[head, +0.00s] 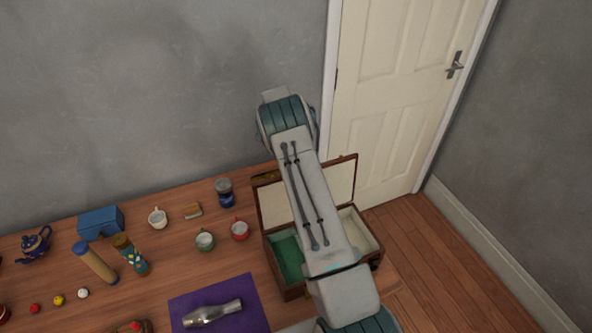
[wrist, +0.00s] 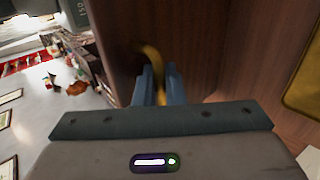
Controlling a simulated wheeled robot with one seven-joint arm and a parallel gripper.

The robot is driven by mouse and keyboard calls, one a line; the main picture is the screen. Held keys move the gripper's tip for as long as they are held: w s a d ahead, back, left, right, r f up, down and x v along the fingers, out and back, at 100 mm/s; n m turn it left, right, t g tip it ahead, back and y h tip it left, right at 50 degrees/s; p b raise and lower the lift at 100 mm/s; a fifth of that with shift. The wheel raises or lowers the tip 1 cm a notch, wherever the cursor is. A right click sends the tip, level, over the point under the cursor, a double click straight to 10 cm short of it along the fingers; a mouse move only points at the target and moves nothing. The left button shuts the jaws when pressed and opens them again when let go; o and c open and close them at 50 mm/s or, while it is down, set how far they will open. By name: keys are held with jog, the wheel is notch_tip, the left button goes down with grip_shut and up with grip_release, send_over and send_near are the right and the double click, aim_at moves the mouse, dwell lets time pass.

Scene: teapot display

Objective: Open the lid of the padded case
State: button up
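The padded case (head: 294,292) stands at the right end of the table. It is brown wood, with a green compartment and a cream padded side. Its lid (head: 346,182) is raised behind it, cream lining showing, so the case stands open. My arm covers the middle of the case and lid, and my gripper is hidden in the head view. In the wrist view my gripper (wrist: 159,86) is at a brown wooden surface. Its blue fingers are close together, with a curved brass strip (wrist: 152,60) between them; it looks like a catch or handle.
A silver vase (head: 212,313) lies on a purple cloth (head: 254,314) in front. A white door (head: 398,100) is behind, right.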

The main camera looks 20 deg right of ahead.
jog(key=shift+w+d+r+b, duration=0.1)
jog(key=shift+d+r+b, duration=0.15)
jog(key=shift+r, duration=0.2)
jog(key=shift+d+r+b, duration=0.1)
jog(key=shift+r+b, duration=0.1)
jog(key=shift+r, duration=0.25)
jog(key=shift+o, duration=0.4)
jog(key=r, duration=0.1)
jog(key=r+b, duration=0.1)
jog(key=r, duration=0.1)
jog(key=shift+d, duration=0.25)
jog(key=s+d+r+b, duration=0.4)
jog(key=s+d+r, duration=0.2)
jog(key=s+d, duration=0.1)
jog(key=shift+s+d, duration=0.3)
jog(key=shift+s, duration=0.15)
jog(key=shift+a+r, duration=0.1)
jog(key=shift+r, duration=0.05)
